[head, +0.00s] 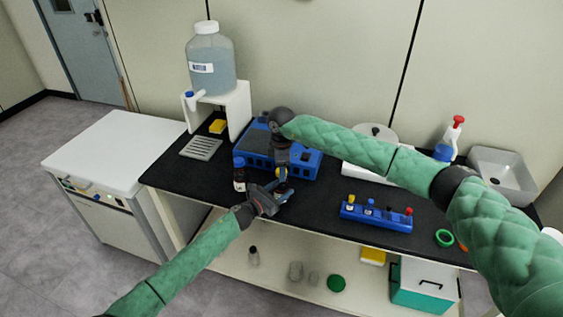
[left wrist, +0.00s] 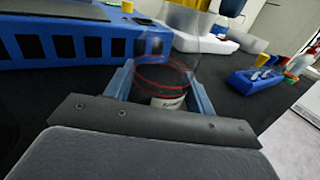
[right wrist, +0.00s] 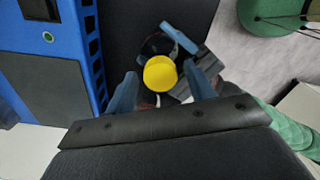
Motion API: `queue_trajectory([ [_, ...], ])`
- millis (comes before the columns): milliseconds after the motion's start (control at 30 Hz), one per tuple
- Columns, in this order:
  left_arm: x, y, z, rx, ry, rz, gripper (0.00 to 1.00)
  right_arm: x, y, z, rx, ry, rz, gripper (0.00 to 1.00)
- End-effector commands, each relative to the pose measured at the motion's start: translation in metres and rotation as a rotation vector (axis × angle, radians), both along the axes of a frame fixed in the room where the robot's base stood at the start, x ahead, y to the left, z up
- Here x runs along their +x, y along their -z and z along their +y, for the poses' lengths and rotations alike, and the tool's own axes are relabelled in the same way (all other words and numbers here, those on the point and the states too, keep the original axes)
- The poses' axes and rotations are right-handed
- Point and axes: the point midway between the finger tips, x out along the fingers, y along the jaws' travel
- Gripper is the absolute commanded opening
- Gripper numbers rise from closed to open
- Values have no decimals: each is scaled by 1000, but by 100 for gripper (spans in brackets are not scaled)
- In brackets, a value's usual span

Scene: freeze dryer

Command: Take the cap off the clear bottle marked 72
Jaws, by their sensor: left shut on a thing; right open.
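A clear bottle (left wrist: 168,72) with red rings and a small white label (left wrist: 168,102) stands between my left gripper's fingers. The label is too small to read. My left gripper (head: 282,194) is shut on this bottle near the front of the bench; its fingers also show in the left wrist view (left wrist: 163,92). The yellow cap (right wrist: 160,73) is seen from above in the right wrist view and as a small patch in the head view (head: 281,173). My right gripper (right wrist: 162,92) points down over it, open, with a finger on either side of the cap. Contact cannot be told.
A blue device (head: 306,164) stands close behind the bottle. Another small bottle (head: 239,178) stands to the left. A blue rack (head: 376,217) with several capped pieces lies to the right on the black bench. A large water jug (head: 210,65) sits on a white stand at the back left.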

Motion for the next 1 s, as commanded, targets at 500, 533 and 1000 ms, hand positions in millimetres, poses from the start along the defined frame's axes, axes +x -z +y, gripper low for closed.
queue_trajectory([
  [500, 0, 0, 0, 0, 0, 0, 0, 0, 1, 0, 0, 0, -1, 8],
  [533, 0, 0, 0, 0, 0, 0, 0, 0, 1, 0, 0, 0, -1, 7],
  [1000, 0, 0, 0, 0, 1, 0, 0, 1, 0, 0, 0, -321, -2, 7],
])
